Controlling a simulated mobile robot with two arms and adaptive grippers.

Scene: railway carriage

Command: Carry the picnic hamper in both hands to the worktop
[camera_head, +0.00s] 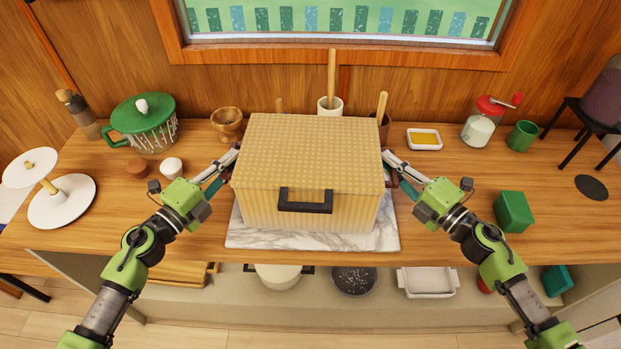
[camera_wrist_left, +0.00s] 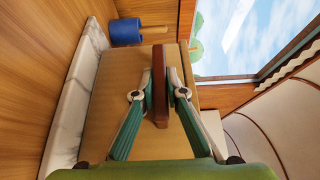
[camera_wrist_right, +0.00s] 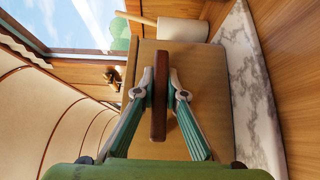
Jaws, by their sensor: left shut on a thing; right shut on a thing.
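The picnic hamper (camera_head: 312,152) is a tan woven box with a shut lid and a dark front handle. It is over a white marble slab (camera_head: 262,238) on the wooden worktop (camera_head: 430,215); I cannot tell whether it touches the slab. My left gripper (camera_head: 233,163) is at the hamper's left side, shut on a brown side handle (camera_wrist_left: 160,85). My right gripper (camera_head: 388,166) is at the right side, shut on the other brown side handle (camera_wrist_right: 159,100). The hamper looks level.
A green box (camera_head: 513,212), butter dish (camera_head: 424,138) and red-topped jar (camera_head: 484,122) stand right. Utensil pots (camera_head: 330,106) stand behind. A shelf below holds pans.

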